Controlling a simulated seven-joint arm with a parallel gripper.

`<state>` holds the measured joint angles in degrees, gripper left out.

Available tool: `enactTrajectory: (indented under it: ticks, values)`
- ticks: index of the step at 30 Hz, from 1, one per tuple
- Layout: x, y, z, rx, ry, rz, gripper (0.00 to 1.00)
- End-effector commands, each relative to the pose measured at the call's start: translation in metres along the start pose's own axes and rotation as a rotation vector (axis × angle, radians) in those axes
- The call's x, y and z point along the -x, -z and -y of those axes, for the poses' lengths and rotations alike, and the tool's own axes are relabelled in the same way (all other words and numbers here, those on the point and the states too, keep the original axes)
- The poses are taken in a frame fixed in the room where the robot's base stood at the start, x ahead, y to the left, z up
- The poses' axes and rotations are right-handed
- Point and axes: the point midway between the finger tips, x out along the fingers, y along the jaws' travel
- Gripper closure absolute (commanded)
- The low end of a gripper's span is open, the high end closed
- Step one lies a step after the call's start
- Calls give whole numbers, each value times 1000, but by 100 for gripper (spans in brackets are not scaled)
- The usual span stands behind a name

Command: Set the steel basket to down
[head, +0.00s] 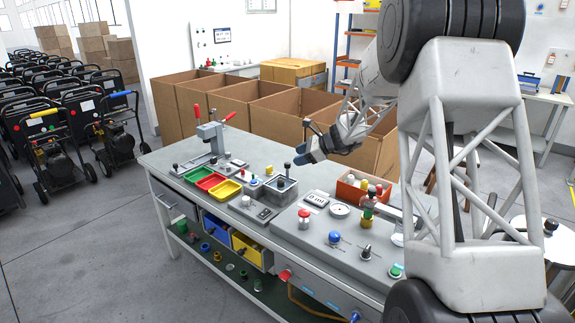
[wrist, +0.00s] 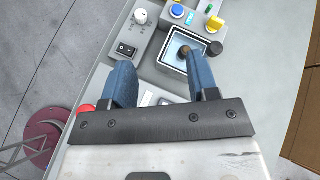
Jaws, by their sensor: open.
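A square grey metal tub (head: 281,188) stands on the bench, with a dark round-knobbed handle (head: 287,167) rising from it. I take this as the steel basket in its tank; the basket's own height inside cannot be told. In the wrist view, the tub (wrist: 158,54) has a pale rim and bluish inside, and the dark knob (wrist: 185,51) is near its middle. My gripper (head: 308,150) is open and empty, above and a little right of the tub. In the wrist view its blue fingers (wrist: 163,75) straddle the tub's near part, with the knob beyond, nearer the right fingertip.
Green, red and yellow trays (head: 205,182) and a toggle press (head: 211,137) lie left of the tub. A control panel with a red button (head: 304,217) is in front right. An orange bin (head: 352,190) stands right. Cardboard boxes (head: 250,104) line up behind the bench.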

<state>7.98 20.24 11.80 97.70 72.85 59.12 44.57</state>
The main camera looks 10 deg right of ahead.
Motion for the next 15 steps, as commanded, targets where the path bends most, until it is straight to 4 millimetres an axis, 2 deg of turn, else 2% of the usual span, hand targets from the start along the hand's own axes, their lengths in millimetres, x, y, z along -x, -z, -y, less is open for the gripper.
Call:
enactTrajectory:
  ticks: [3,9,15]
  values:
    - [-15,22,24,-81,29,35,46]
    - [-36,56,58,-209,77,95,46]
    - [-48,77,78,-287,108,133,46]
